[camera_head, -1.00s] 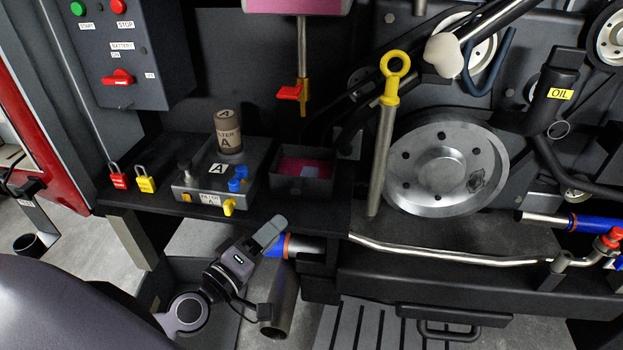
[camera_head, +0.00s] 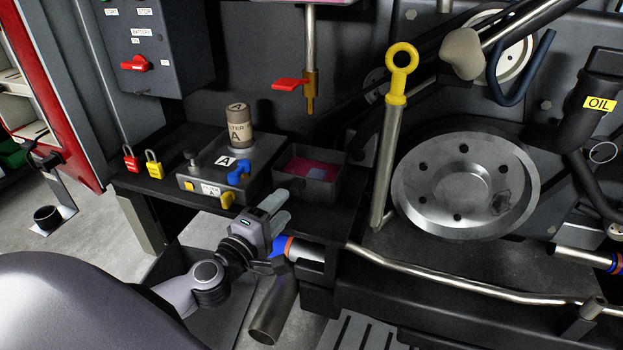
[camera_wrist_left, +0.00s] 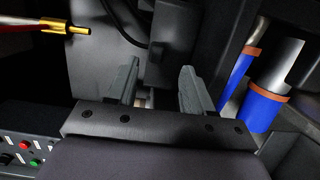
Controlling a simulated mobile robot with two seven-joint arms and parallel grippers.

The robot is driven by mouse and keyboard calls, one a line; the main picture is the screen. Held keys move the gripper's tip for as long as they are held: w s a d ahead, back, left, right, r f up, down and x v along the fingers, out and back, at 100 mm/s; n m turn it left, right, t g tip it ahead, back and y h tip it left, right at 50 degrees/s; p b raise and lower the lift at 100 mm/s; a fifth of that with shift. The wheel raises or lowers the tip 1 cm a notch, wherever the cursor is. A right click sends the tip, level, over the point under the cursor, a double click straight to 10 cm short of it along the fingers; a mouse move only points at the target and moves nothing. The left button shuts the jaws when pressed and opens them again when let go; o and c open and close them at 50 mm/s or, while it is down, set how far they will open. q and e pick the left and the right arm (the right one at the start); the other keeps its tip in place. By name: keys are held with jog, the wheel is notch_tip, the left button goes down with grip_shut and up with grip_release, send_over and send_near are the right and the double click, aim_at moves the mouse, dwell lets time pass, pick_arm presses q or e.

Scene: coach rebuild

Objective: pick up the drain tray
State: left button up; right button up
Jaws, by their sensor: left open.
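The drain tray appears to be the dark, open square box (camera_head: 328,190) on the dark bench in the head view. Pink colour shows inside it, and it sits below the brass tap with a red handle (camera_head: 292,85). My left gripper (camera_head: 280,208) is open and empty, just in front of the tray and a little to its left, seemingly apart from it. In the left wrist view the two grey fingers (camera_wrist_left: 157,82) stand apart with nothing between them. I cannot tell whether the dark shapes beyond them are the tray. My right gripper is not in view.
A grey box (camera_head: 205,183) with a brown filter canister (camera_head: 240,130) stands left of the tray. A blue-ended pipe (camera_head: 300,247) is close to my left gripper. A yellow-ringed rod (camera_head: 390,150) and a large metal pulley (camera_head: 465,190) are at the right.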

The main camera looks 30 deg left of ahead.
aim_at(293, 192)
pick_arm(q)
jog(key=shift+w+a+r, duration=0.1)
jog(key=shift+w+r, duration=0.05)
jog(key=shift+w, duration=1.45)
jog(key=shift+w+a+r, duration=0.1)
jog(key=shift+w, duration=1.45)
grip_shut()
jog(key=shift+r, duration=0.15)
